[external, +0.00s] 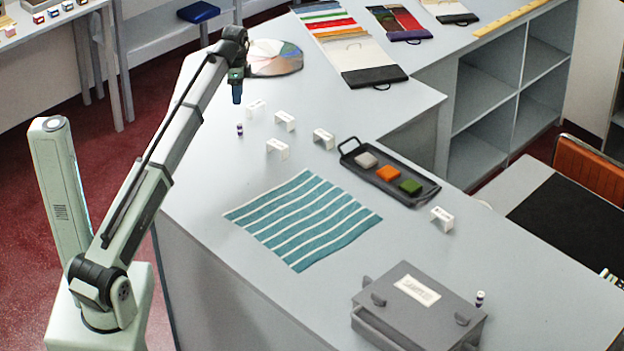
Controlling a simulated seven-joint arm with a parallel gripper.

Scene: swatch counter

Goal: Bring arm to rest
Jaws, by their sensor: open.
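My arm reaches up and to the right from its base at the lower left in the external view. My gripper (237,97) points down above the left part of the grey counter (330,110). It appears clear of the counter and holds nothing that I can see. The jaws are open, but the fingers are small and dark here.
Several white tags, one of them here (285,121), stand near my gripper. A round colour disc (274,58) lies behind it. A striped cloth (303,218) and grey box (419,308) are nearer.

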